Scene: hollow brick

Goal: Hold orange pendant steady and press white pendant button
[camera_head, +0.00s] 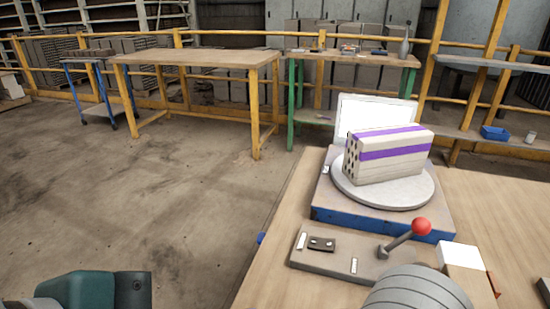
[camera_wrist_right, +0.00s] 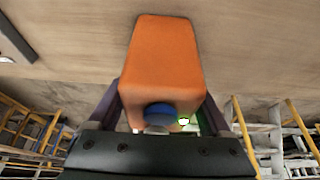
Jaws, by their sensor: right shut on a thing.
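The orange pendant (camera_wrist_right: 163,65) fills the middle of the right wrist view. A round blue button (camera_wrist_right: 160,113) is on its near end. A small white button with a green rim (camera_wrist_right: 183,121) shows just right of the blue one. My right gripper (camera_wrist_right: 170,105) is shut on the orange pendant, with a dark finger on each side of it. In the head view I cannot clearly make out the pendant or the right gripper. A teal part of my left arm shows at the lower left; its gripper fingers are not in view.
A hollow brick with purple bands (camera_head: 388,155) stands on a round grey turntable (camera_head: 410,195) on the wooden table (camera_head: 275,275). In front are a red-knobbed lever (camera_head: 421,226) on a grey panel and a ribbed grey cylinder (camera_head: 415,292). The floor at left is clear.

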